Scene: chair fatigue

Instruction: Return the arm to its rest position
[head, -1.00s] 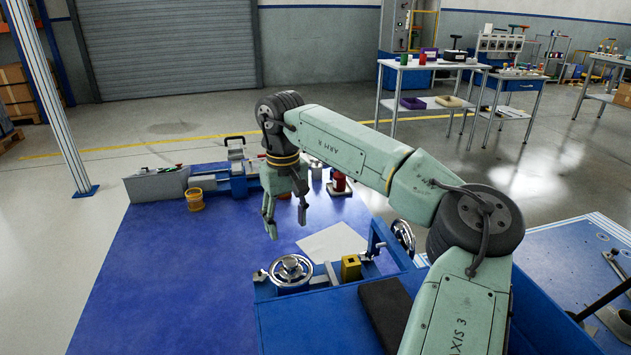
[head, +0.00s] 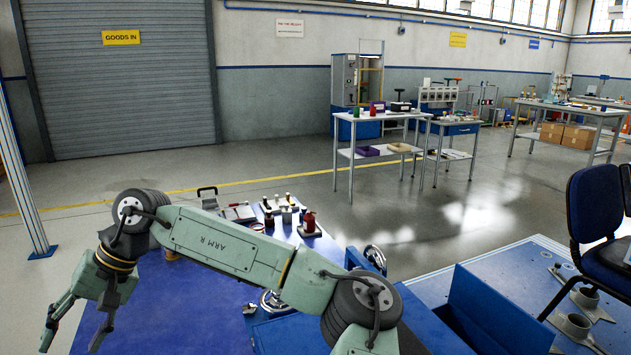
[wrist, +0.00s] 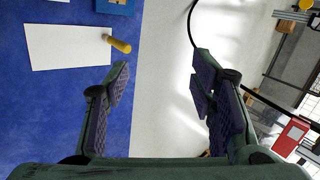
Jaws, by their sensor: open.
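My arm (head: 235,254) is pale green and reaches across the head view from the lower middle to the left. My gripper (head: 72,343) is at the lower left of the head view, pointing down with its fingers apart. In the wrist view my gripper (wrist: 160,100) is open, with nothing between its fingers. Beyond the fingers, that view shows the blue surface's edge and pale floor. The gripper is clear of the objects in view.
The blue bench top (head: 190,310) lies below the arm. Small bottles and a red item (head: 309,222) stand at its far side. A handwheel (head: 272,302) is beside the forearm. A white sheet (wrist: 68,46) and a yellow-handled object (wrist: 119,44) show in the wrist view. A blue chair (head: 598,215) is at right.

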